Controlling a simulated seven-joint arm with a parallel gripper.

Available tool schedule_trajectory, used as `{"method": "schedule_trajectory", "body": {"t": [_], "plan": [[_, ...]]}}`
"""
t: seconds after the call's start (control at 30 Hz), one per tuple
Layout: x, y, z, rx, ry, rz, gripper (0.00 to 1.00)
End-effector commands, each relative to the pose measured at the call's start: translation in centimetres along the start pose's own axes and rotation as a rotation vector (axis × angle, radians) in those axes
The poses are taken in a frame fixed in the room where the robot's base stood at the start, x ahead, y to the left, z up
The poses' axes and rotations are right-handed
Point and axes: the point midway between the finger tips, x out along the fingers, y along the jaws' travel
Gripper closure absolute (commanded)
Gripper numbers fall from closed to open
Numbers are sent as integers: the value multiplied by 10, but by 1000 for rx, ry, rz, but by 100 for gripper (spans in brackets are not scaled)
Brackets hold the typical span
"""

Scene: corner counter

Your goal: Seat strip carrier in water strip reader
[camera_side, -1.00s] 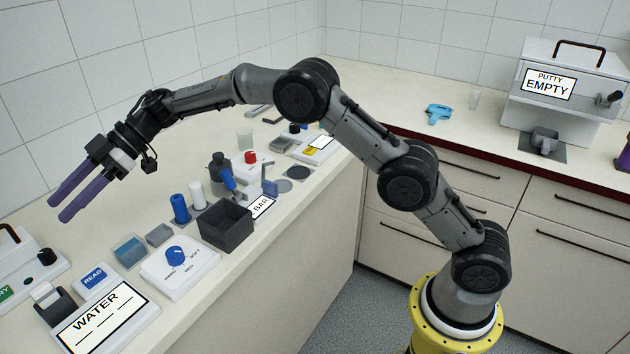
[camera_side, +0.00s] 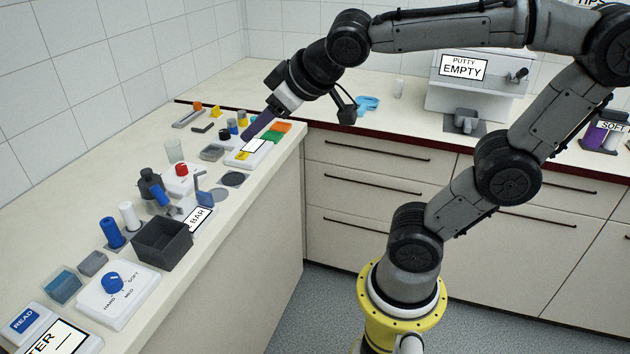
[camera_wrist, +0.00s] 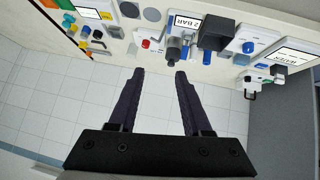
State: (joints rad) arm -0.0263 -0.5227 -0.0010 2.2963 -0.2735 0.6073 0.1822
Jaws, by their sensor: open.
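The water strip reader (camera_side: 62,340) is cut off at the lower left of the side view, showing part of its label and the blue READ button (camera_side: 23,321). In the wrist view the reader (camera_wrist: 292,52) is at the upper right, with a dark grey block (camera_wrist: 279,69) beside it. I cannot single out the strip carrier among the small parts. My gripper (camera_side: 260,124) is over the far end of the counter, its purple fingers pointing down and left near a white device with a label (camera_side: 250,150). In the wrist view my gripper (camera_wrist: 160,74) is open with nothing between its fingers.
A dark open box (camera_side: 163,243), a blue-knob dial unit (camera_side: 116,292), blue and white cylinders and a red-knob unit (camera_side: 181,178) line the counter. A white PUTTY EMPTY machine (camera_side: 470,85) stands on the other counter. Tiled walls back the counter.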

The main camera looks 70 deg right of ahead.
Motion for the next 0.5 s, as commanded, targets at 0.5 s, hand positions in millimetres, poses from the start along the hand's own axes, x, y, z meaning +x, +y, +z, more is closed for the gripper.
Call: {"method": "schedule_trajectory", "body": {"t": [0.5], "plan": [[-33,-32,140,42,-289,-146,51]]}}
